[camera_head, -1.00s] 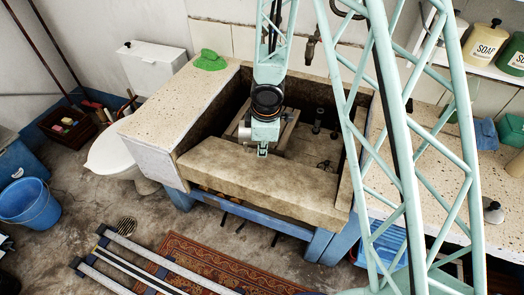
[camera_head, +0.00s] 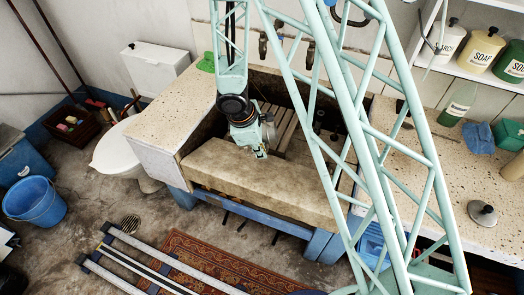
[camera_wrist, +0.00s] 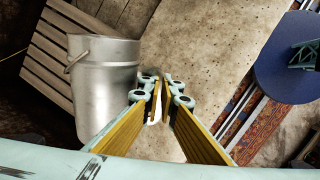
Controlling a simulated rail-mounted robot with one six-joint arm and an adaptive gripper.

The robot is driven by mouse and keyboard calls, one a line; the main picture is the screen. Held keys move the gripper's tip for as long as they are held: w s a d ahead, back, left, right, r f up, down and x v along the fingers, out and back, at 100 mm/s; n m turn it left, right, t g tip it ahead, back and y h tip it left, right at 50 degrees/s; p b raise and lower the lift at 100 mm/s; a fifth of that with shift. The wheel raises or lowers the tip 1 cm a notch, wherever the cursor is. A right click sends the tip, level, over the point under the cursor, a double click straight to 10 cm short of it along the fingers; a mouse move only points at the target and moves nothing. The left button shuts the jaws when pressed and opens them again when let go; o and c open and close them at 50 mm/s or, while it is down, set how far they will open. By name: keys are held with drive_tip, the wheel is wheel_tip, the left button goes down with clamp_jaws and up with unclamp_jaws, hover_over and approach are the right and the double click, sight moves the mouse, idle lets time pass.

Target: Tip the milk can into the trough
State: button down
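The milk can (camera_wrist: 103,90) is a grey metal vessel with a wire bail at its left side in the wrist view. It is beside my gripper (camera_wrist: 162,84), just left of the fingers, and the left finger hides part of it. The yellow-padded fingers are nearly together, around a thin pale strip that looks like a handle on the can's side. The exact contact is hidden. In the head view my gripper (camera_head: 261,153) is over the front wall of the stone trough (camera_head: 262,178), with a small metallic part of the can (camera_head: 269,130) beside it.
A slatted wooden rack (camera_head: 284,128) lies in the trough; its slats also show in the wrist view (camera_wrist: 55,60). Speckled counters flank the trough, the left one (camera_head: 170,115) clear in its middle. The right one holds a bottle (camera_head: 458,103) and a lidded thing (camera_head: 484,213).

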drive_tip(key=shift+a+r+h+p, duration=0.1)
drive_tip(key=shift+r+h+p, duration=0.2)
drive_tip(key=shift+h+p, duration=0.15)
drive_tip(key=shift+b, duration=1.05)
drive_tip(key=shift+r+h+p, duration=0.2)
drive_tip(key=shift+h+p, duration=0.05)
drive_tip(key=shift+p, duration=0.3)
drive_tip(key=r+h+p, duration=0.1)
drive_tip(key=p, duration=0.1)
drive_tip(key=shift+a+h+p, duration=0.1)
drive_tip(key=shift+h+p, duration=0.2)
drive_tip(key=shift+h, duration=0.1)
drive_tip(key=shift+r+h, duration=0.25)
drive_tip(key=shift+h, duration=0.55)
drive_tip(key=shift+r, duration=0.1)
